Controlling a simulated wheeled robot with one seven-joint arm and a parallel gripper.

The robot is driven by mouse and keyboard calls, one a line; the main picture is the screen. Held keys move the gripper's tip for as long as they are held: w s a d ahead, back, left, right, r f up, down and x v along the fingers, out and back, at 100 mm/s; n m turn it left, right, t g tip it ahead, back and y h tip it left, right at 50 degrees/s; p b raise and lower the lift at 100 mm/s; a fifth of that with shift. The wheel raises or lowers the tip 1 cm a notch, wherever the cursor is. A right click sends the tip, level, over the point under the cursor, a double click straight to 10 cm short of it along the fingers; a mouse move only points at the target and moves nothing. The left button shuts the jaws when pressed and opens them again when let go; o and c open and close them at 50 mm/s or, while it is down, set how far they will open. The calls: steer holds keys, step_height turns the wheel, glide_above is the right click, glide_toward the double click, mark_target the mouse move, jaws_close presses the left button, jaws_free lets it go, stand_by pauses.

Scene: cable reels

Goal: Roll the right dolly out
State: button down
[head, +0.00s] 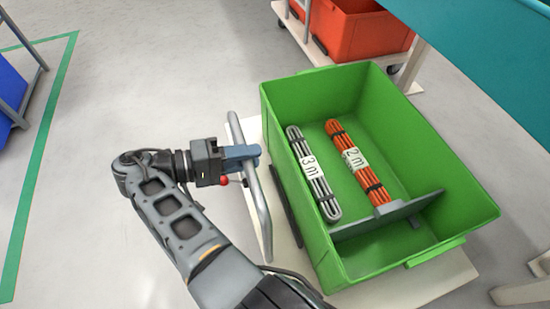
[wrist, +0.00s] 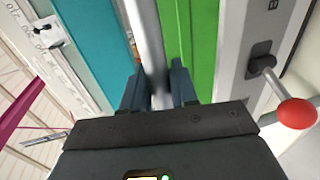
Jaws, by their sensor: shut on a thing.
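A pale dolly (head: 435,285) stands in the middle of the head view with a green crate (head: 415,110) on it. Its grey tubular handle (head: 261,205) rises on the crate's left side and also shows in the wrist view (wrist: 147,40). My gripper (head: 254,153) comes from the left and is shut on the upper part of this handle; its fingers (wrist: 158,88) sit on either side of the bar. A lever with a red knob (wrist: 297,113) is beside the gripper on the dolly, and the knob shows just below the gripper in the head view (head: 223,181).
The crate holds a grey cable bundle (head: 324,196) marked 3 m and an orange one (head: 365,184) marked 2 m, with a grey divider (head: 385,217). Another dolly with an orange crate (head: 355,37) stands behind. A teal surface (head: 490,60) overhangs at right.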

steer(key=shift+f+b+v, duration=0.1)
steer(key=shift+b+v, duration=0.15)
steer(key=shift+v, duration=0.4)
steer(key=shift+f+b+v, duration=0.15)
steer(key=shift+b+v, duration=0.1)
steer(key=shift+v, duration=0.4)
steer(key=shift+a, duration=0.1)
steer(key=c, duration=1)
jaws_free()
